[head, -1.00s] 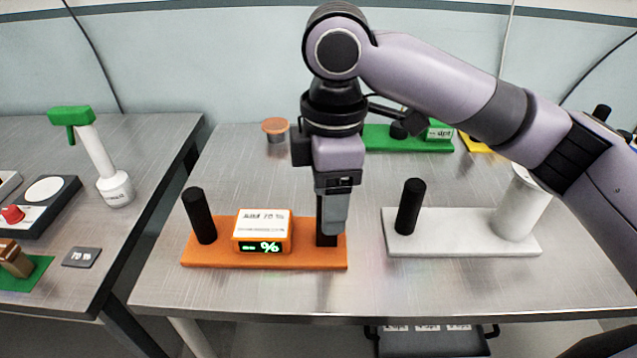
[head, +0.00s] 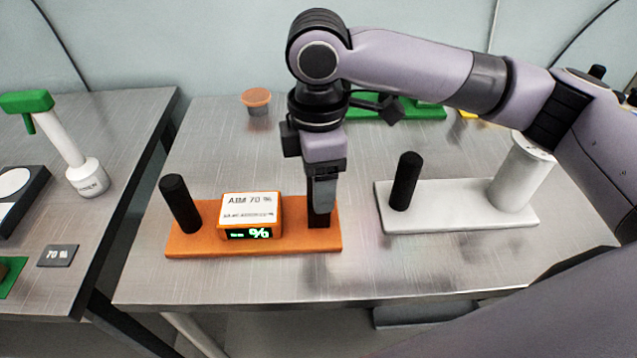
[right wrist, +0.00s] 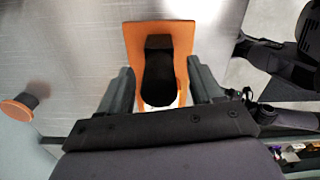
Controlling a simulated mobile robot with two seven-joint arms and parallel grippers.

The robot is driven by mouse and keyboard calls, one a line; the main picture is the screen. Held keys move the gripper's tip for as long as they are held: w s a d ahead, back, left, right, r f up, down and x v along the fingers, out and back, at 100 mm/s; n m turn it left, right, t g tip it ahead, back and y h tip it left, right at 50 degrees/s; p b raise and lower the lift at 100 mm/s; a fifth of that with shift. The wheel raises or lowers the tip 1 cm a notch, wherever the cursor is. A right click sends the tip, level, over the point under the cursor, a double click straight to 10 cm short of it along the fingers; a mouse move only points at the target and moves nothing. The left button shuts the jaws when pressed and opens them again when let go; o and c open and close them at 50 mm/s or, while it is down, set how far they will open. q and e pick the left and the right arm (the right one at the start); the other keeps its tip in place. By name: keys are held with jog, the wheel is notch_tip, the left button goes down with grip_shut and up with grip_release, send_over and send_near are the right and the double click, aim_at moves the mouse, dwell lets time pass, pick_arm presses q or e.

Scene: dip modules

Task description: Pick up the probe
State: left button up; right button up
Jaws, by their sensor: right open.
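An orange base (head: 205,245) on the middle table carries a left black post (head: 181,204), a box with a paper label and green-lit display (head: 252,216), and a right black post (head: 318,221). My right gripper (head: 321,196) points down over the right post. In the right wrist view the black post (right wrist: 160,75) stands between the open fingers, with a gap visible on both sides. The fingers partly hide it in the head view. I cannot tell for sure which item is the probe. My left gripper is not in view.
A white base (head: 455,222) with a black post (head: 404,182) and a white cylinder (head: 521,175) stands to the right. An orange-topped jar (head: 256,100) and a green base (head: 425,111) are behind. A green-topped white tool (head: 62,140) stands on the left table.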

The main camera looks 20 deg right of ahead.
grip_shut()
dwell(0.3)
notch_tip(320, 180, up, 20)
jog(key=p, duration=0.2)
dwell(0.4)
